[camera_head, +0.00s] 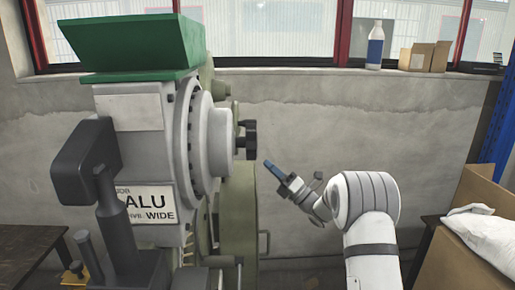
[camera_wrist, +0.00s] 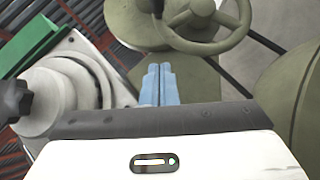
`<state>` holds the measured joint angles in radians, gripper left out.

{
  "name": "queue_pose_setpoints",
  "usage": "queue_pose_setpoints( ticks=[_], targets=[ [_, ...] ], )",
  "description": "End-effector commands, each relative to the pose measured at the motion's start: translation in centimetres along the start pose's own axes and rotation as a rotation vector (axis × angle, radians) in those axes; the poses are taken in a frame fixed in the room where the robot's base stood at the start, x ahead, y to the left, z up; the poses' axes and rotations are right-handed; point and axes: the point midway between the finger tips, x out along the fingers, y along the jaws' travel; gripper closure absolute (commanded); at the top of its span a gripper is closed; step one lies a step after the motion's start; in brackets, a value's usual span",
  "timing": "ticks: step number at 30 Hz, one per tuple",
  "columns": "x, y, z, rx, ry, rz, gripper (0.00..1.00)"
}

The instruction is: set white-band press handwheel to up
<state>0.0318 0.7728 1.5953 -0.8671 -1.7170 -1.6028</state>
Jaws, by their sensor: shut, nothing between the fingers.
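A grey press (camera_head: 145,105) with a green hopper top and a label reading "ALU" and "WIDE" stands at left in the head view. A dark knob (camera_head: 250,139) sticks out of its right side; it also shows at the left edge of the wrist view (camera_wrist: 14,100). An olive handwheel (camera_wrist: 238,32) with spokes shows at the top of the wrist view, beyond my fingertips. I cannot make out a white band or which press this wheel belongs to. My gripper (camera_head: 268,164) is shut and empty, right of and below the knob. Its blue fingers (camera_wrist: 158,70) point toward the handwheel, apparently apart from it.
An olive machine body (camera_head: 238,215) stands behind the grey press. A cardboard box (camera_head: 470,225) with a white sack (camera_head: 485,235) is at right. A bottle (camera_head: 375,48) and small boxes (camera_head: 425,56) stand on the window sill. The wall between is clear.

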Motion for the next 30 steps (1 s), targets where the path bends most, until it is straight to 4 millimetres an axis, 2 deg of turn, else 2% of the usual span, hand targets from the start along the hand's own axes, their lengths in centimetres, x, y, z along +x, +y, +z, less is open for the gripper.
queue_pose_setpoints(
  ticks=[15,21,30],
  targets=[
    [10.4,0.4,0.3,0.003,0.001,-0.001,1.0],
    [11.9,0.2,2.3,0.002,-0.001,-0.002,1.0],
    [12.4,0.1,3.0,0.002,-0.002,-0.003,1.0]
  ],
)
